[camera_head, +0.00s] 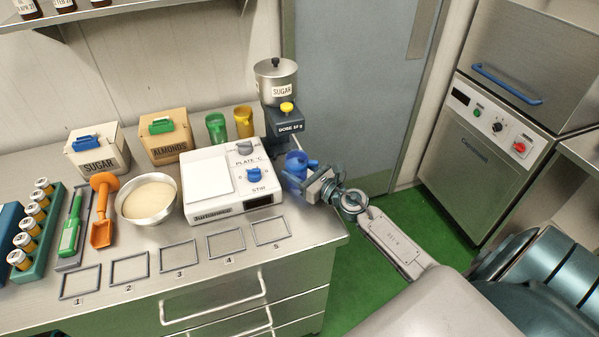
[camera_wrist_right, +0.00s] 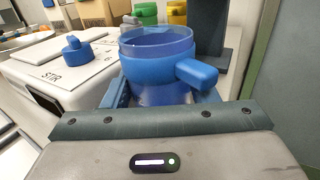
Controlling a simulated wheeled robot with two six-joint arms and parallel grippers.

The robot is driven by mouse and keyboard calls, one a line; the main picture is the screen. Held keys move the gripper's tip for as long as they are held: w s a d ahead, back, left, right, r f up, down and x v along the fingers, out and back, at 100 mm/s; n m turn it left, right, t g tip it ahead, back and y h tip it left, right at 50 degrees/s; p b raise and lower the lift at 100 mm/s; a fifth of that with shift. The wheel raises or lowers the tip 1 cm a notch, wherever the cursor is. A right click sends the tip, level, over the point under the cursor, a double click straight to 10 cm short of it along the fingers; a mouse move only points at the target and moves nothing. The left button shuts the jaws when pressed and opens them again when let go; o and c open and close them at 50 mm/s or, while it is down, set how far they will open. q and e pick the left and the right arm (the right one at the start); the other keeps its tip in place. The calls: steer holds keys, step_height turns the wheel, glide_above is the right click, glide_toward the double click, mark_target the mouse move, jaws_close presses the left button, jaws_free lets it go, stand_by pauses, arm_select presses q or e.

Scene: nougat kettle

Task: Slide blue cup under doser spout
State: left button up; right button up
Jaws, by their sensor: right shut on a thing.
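The blue cup (camera_head: 296,163) stands at the right end of the counter, just right of the white stirrer plate. My right gripper (camera_head: 308,180) is shut on it from the front right. In the right wrist view the cup (camera_wrist_right: 158,65) sits upright between the fingers, its handle pointing right; its base is hidden by the gripper. The sugar doser (camera_head: 280,95), with a steel hopper and a yellow knob, stands behind the cup. Its dark column (camera_wrist_right: 208,35) shows behind the cup in the wrist view. The spout cannot be made out clearly. My left gripper is not in view.
The white hot plate (camera_head: 213,207) with a blue stir knob (camera_head: 254,175) is close to the cup's left. Green (camera_head: 216,127) and yellow (camera_head: 243,121) cups stand behind the plate. The counter's right edge is near my gripper. A steel bowl (camera_head: 147,220) and numbered frames lie further left.

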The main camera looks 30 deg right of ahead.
mark_target(298, 162)
steer(key=shift+w+d, duration=0.25)
steer(key=shift+w, duration=0.85)
steer(key=shift+w, duration=0.2)
steer(key=shift+w+d, duration=0.15)
steer(key=shift+w, duration=0.35)
steer(key=shift+w+d, duration=0.15)
steer(key=shift+w, duration=0.35)
steer(key=shift+w+d+b, duration=0.15)
steer(key=shift+w+b, duration=0.15)
steer(key=shift+w, duration=0.3)
steer(key=shift+w+d+b, duration=0.15)
steer(key=shift+w+b, duration=0.1)
steer(key=shift+w, duration=0.35)
steer(key=shift+w, duration=0.2)
steer(key=shift+w+d+b, duration=0.15)
steer(key=shift+w+b, duration=0.05)
steer(key=shift+w, duration=0.3)
steer(key=shift+w+d+b, duration=0.15)
steer(key=shift+w+b, duration=0.05)
steer(key=shift+w, duration=0.3)
steer(key=o, duration=1.1)
steer(key=shift+c, duration=0.2)
